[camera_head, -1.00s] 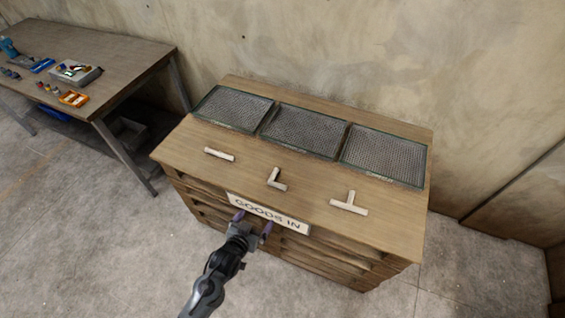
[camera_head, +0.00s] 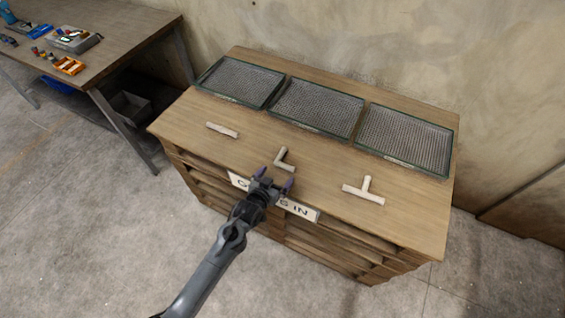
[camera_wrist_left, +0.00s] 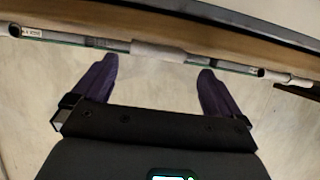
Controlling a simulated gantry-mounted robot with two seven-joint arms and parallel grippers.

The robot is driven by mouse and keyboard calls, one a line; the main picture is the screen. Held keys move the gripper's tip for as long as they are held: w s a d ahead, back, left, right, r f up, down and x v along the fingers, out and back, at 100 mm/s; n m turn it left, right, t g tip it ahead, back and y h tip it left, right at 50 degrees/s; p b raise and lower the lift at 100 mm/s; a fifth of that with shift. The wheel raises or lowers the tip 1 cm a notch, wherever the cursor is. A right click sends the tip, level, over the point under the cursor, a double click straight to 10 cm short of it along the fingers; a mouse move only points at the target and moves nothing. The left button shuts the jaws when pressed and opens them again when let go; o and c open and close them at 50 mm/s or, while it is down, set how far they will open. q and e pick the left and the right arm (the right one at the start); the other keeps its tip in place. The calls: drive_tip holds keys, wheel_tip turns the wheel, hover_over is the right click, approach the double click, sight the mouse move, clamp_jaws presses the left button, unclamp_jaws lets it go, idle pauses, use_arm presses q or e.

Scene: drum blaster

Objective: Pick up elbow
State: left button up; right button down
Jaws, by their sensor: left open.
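The elbow (camera_head: 284,160) is a pale L-shaped pipe piece lying on the wooden cabinet top (camera_head: 320,180), between the other two fittings. My left gripper (camera_head: 274,181) is open and empty, at the cabinet's front edge just in front of the elbow and apart from it in the head view. In the left wrist view the purple fingers (camera_wrist_left: 157,68) are spread wide. A pale pipe piece (camera_wrist_left: 160,52) shows beyond them, near the middle of the picture; its shape is not clear there. My right gripper is not in view.
A straight pipe (camera_head: 222,130) lies to the left and a tee (camera_head: 364,191) to the right. Three mesh trays, one in the middle (camera_head: 292,128), line the back. The GOODS IN sign (camera_head: 300,210) is partly covered by my gripper. A workbench (camera_head: 110,45) stands at left.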

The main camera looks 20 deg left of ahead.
sight(284, 164)
use_arm(q)
drive_tip(key=shift+w+r+b+x, duration=0.1)
drive_tip(key=shift+r+b+x, duration=0.15)
drive_tip(key=shift+x, duration=0.7)
drive_tip(key=shift+w+r+b+x, duration=0.1)
drive_tip(key=shift+b+x, duration=0.2)
drive_tip(key=shift+x, duration=0.7)
drive_tip(key=shift+r+b+x, duration=0.2)
drive_tip(key=shift+b+x, duration=0.1)
drive_tip(key=shift+x, duration=0.65)
drive_tip(key=c, duration=0.7)
drive_tip(key=shift+c, duration=0.5)
